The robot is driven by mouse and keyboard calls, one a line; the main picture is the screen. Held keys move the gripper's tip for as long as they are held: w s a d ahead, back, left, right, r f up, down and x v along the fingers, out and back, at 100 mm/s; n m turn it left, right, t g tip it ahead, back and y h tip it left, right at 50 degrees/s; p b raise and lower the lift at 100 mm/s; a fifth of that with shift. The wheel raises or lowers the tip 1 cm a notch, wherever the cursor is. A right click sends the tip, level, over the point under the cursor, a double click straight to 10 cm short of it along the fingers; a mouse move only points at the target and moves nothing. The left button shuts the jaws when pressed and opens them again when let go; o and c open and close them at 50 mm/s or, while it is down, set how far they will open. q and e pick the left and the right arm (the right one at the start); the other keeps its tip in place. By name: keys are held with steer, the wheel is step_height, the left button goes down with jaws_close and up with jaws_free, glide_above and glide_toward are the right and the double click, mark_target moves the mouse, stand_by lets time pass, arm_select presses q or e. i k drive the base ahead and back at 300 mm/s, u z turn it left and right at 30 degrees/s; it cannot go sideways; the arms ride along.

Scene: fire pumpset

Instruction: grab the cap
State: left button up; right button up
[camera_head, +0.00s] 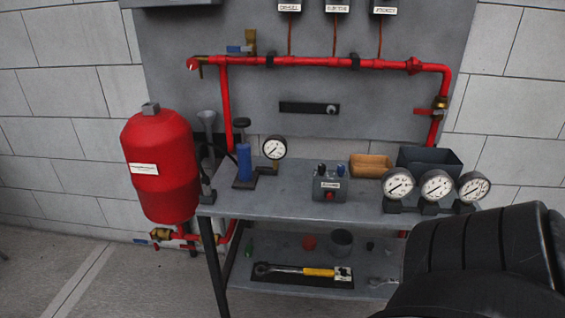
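No thing is plainly marked as the cap, and I cannot tell which it is. A small red round piece (310,242) lies on the lower shelf of the grey bench and could be a cap. A grey square fitting (150,108) sits on top of the red tank (160,165) at the left. Neither my left nor my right gripper shows in the head view. A large black ribbed shape, probably part of my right arm, fills the lower right corner and hides the right end of the lower shelf.
Below are a yellow-handled wrench (300,271) and a grey cup (341,242). Red pipe (310,62) runs along the back panel.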

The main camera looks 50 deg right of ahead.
mark_target(309, 241)
steer(key=z, duration=0.6)
steer(key=i, duration=1.15)
steer(key=z, duration=0.9)
